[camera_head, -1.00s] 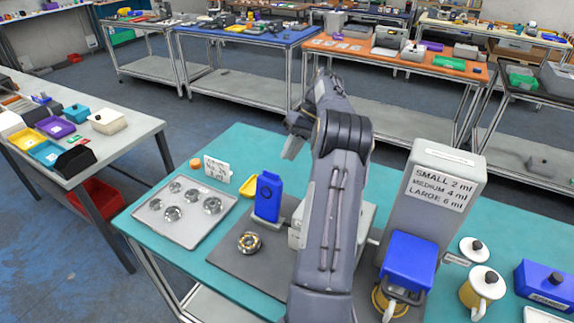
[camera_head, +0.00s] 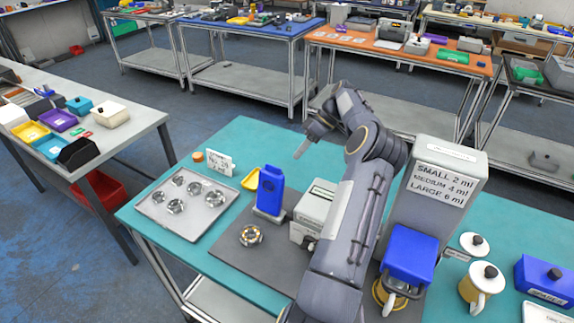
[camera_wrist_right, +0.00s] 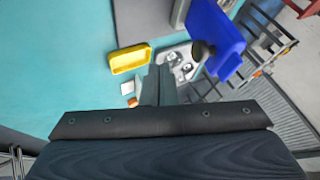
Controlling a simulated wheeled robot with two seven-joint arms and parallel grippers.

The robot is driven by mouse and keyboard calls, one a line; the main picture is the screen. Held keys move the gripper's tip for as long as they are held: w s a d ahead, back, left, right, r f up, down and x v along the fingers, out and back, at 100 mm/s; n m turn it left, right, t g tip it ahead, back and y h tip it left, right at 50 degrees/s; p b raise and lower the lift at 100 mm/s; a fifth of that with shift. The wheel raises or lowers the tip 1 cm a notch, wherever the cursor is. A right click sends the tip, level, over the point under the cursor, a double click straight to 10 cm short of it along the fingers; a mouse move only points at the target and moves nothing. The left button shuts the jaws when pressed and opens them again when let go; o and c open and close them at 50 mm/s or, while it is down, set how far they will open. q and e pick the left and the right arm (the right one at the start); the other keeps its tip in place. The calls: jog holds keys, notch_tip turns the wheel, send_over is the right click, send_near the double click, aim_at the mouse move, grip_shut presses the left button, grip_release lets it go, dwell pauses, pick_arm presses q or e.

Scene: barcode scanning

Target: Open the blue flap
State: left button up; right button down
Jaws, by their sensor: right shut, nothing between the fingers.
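An upright blue panel (camera_head: 269,190) stands on a small grey base near the middle of the teal table. I take it for the blue flap, but cannot tell for sure. In the right wrist view a blue panel (camera_wrist_right: 222,38) with a dark knob shows at upper right, apart from my fingers. A second blue part (camera_head: 410,258) sits on the front of the grey dispenser. My right gripper (camera_head: 303,151) is shut and empty, behind and right of the upright panel. Its fingers show in the right wrist view (camera_wrist_right: 160,84). My left gripper is out of view.
A grey box (camera_head: 312,210) stands right of the panel, partly behind my right arm. A tray of metal rings (camera_head: 151,212), a yellow dish (camera_head: 251,179) and a sign (camera_head: 220,163) lie left. The tall dispenser (camera_head: 433,205) stands right. The teal table behind the panel is clear.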

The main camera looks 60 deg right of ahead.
aim_at(273, 187)
jog(key=w+a+f+p, duration=0.1)
jog(key=a+f+p, duration=0.1)
jog(key=a, duration=0.3)
jog(key=shift+a, duration=0.4)
jog(key=a+h+b, duration=0.1)
jog(key=r+h+b, duration=0.1)
jog(key=b, duration=0.1)
jog(key=a+n+h+b, duration=0.1)
jog(key=b, duration=0.1)
jog(key=shift+s+a+r+h, duration=0.1)
jog(key=shift+a+r+h, duration=0.25)
jog(key=shift+r+h, duration=0.05)
jog(key=shift+r, duration=0.1)
